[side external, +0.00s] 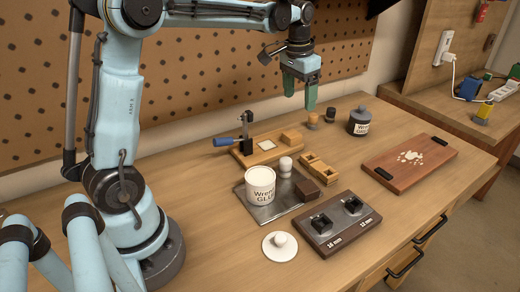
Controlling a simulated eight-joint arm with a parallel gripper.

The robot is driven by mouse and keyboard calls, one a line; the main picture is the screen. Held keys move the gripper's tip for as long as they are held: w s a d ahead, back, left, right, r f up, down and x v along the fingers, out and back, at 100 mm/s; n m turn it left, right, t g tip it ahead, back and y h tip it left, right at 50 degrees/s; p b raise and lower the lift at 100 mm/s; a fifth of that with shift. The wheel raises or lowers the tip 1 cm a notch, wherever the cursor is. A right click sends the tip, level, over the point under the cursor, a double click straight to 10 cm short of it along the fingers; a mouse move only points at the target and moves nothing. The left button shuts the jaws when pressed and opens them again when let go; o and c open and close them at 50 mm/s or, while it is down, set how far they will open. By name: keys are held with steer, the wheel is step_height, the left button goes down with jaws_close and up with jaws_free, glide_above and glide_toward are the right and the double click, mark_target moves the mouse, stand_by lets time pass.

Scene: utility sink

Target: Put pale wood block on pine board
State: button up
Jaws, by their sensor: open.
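A light wooden board (252,158) lies left of the table's middle and looks like the pine board. It carries a toggle clamp (246,130) with a blue handle (223,142) and a whitish square patch (267,146). A small orange-tan wood block (291,138) sits at the board's right end; I cannot tell whether this is the pale wood block. A notched tan wood piece (320,168) lies on the table in front of it. My gripper (300,97) is open and empty, pointing down above the table behind the board, apart from everything.
A white glue tub (261,186), a white cylinder (285,165) and a dark brown block (307,190) are on a metal plate (270,212). Nearby are a dark two-socket holder (338,224), a white lid (279,246), a grey jar (359,122), small pegs (313,121) and a reddish tray (384,157).

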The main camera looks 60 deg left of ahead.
steer(key=w+a+f+g, duration=0.1)
steer(key=w+a+f, duration=0.1)
steer(key=a, duration=0.1)
glide_above(293, 133)
steer(key=f, duration=0.7)
steer(key=shift+d+f, duration=0.3)
steer(key=shift+d, duration=0.05)
steer(key=shift+a+f, duration=0.15)
steer(key=shift+f, duration=1.2)
steer(key=shift+a+f, duration=0.15)
steer(key=shift+f, duration=1.2)
steer(key=c, duration=1.2)
